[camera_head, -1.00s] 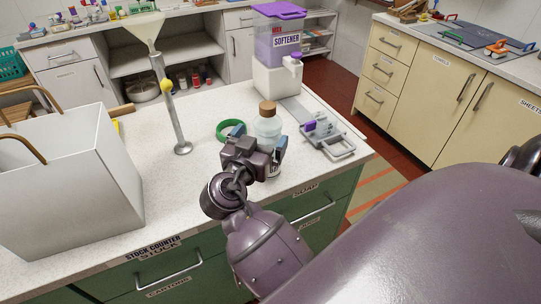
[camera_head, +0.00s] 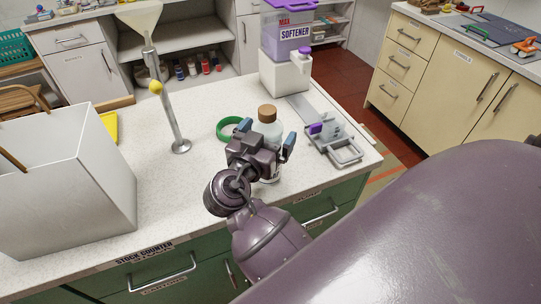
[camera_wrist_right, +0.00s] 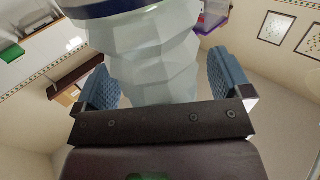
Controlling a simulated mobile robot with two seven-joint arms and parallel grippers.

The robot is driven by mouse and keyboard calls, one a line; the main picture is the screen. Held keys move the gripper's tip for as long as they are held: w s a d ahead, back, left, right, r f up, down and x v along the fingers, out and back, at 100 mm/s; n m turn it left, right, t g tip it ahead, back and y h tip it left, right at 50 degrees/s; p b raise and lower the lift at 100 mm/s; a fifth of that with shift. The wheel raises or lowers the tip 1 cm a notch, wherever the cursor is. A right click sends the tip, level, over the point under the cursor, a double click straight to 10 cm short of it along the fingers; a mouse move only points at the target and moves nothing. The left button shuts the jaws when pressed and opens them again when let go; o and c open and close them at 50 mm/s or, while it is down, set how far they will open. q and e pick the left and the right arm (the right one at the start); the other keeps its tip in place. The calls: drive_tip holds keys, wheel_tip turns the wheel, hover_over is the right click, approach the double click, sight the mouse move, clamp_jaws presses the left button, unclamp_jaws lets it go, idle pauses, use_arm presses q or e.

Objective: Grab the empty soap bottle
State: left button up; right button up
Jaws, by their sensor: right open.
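The soap bottle (camera_head: 268,117), clear and pale with a brown cap, stands upright on the stock counter, its lower part mostly hidden behind my gripper. My right gripper (camera_head: 267,141) is open in front of it, with one blue fingertip on each side. In the right wrist view the faceted, pale bottle (camera_wrist_right: 150,60) fills the middle between the blue finger pads of my gripper (camera_wrist_right: 165,85). I cannot tell whether the pads touch it. My left gripper is not in view.
A green ring (camera_head: 229,128) lies just left of the bottle. A softener dispenser (camera_head: 285,75) and a grey tray (camera_head: 338,146) stand to the right. A metal funnel stand (camera_head: 172,115) and a white bin (camera_head: 65,190) are to the left. Counter between them is clear.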

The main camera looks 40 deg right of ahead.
idle(0.3)
drive_tip(key=shift+c, duration=1)
drive_tip(key=c, duration=1)
